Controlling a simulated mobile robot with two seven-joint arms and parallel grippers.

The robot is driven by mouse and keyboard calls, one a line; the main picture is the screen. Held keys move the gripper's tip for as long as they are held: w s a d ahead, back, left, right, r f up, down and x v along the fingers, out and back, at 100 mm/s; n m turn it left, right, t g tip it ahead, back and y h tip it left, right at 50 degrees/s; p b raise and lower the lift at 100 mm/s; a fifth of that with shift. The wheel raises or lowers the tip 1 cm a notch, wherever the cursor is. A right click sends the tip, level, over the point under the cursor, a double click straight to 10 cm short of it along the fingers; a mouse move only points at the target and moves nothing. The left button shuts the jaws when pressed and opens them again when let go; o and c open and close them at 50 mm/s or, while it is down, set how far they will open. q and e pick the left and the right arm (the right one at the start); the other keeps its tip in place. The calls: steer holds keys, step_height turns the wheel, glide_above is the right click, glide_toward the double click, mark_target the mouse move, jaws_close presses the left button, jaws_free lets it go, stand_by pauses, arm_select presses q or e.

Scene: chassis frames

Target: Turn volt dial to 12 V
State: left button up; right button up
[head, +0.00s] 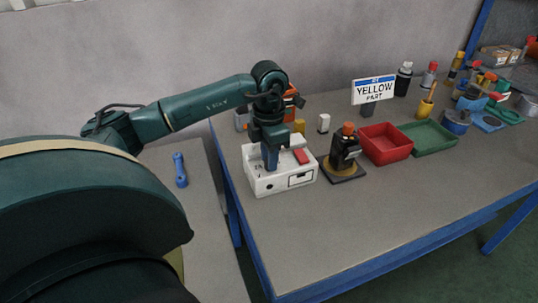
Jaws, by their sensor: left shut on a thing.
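A white box with a red switch (302,156) and a dark-framed panel on its front stands near the left edge of the table; I take this white box (262,184) to carry the volt dial. My left gripper (270,166) points down onto the top of the box, left of the red switch, and is shut on what seems to be the dial. The fingers hide the dial, so its setting cannot be read. The small marks on the box top are too small to read. My right gripper is not in view.
Right of the box stand a black device with an orange top (346,146), a red tray (384,153) and a green tray (430,147). A sign (374,90) reads "YELLOW PART". The table's front is clear.

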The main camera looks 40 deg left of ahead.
arm_select(q)
steer(key=shift+n, duration=0.9)
steer(key=o, duration=1)
step_height(320, 180, up, 13)
steer(key=shift+r+p, duration=0.1)
steer(key=shift+p, duration=0.25)
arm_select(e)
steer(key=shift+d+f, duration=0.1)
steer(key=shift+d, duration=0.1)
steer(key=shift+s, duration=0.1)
